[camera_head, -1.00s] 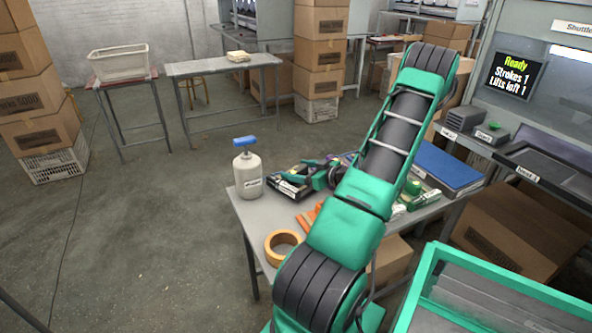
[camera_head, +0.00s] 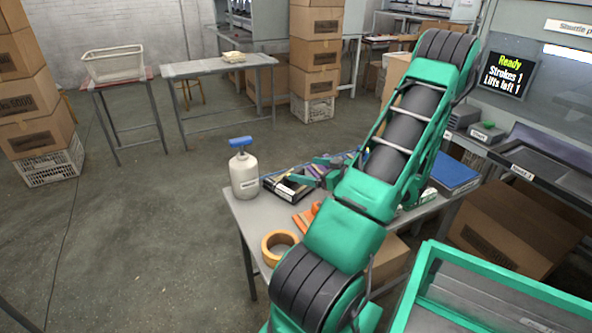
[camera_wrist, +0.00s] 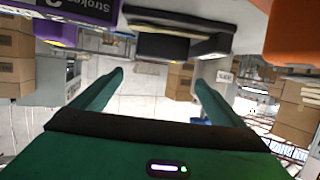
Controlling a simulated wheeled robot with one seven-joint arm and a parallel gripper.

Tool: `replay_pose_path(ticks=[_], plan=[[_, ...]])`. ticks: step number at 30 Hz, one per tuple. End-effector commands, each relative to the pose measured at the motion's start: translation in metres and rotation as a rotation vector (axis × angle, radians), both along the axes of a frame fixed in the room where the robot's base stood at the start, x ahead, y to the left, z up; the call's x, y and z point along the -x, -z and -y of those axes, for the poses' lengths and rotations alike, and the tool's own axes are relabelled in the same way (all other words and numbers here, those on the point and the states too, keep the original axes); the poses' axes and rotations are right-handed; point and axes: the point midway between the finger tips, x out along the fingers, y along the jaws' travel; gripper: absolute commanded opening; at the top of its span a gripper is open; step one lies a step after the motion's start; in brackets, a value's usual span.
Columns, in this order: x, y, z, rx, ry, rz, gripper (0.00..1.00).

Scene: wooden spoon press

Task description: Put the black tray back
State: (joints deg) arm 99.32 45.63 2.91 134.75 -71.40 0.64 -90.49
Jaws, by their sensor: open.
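A black, shallow tray-like thing (camera_head: 284,190) with a pale label lies on the grey work table (camera_head: 240,212), just right of the white bottle. My gripper (camera_head: 312,168) is open and empty, low over the table behind this black thing; my arm hides part of the wrist. In the wrist view, which looks upside down, the two green fingers stand wide apart (camera_wrist: 160,80). A dark block-like thing (camera_wrist: 165,47) shows beyond them at the top, apart from both fingers. I cannot tell for sure that it is the same tray.
The white bottle with blue top (camera_head: 244,172), an orange tape ring (camera_head: 268,254) and a blue box (camera_head: 456,176) share the table. The press (camera_head: 510,78) stands at the right, with a dark tray-like surface (camera_head: 545,160) on its ledge. Open floor lies left.

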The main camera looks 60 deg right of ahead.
Motion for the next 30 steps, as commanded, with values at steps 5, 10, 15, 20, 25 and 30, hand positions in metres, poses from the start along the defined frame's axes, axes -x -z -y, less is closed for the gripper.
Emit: replay_pose_path(ticks=[5,10,15,20,25,30], plan=[[0.031,-0.009,-0.003,0.001,0.003,-0.001,0.93],[0.046,-0.014,-0.005,-0.001,0.001,0.001,0.93],[0.042,-0.016,-0.015,-0.015,-0.033,-0.026,0.93],[0.016,-0.014,-0.05,-0.078,-0.142,-0.134,0.93],[-0.005,-0.01,-0.099,-0.162,-0.255,-0.31,0.93],[-0.013,-0.011,-0.142,-0.225,-0.319,-0.492,0.93]])
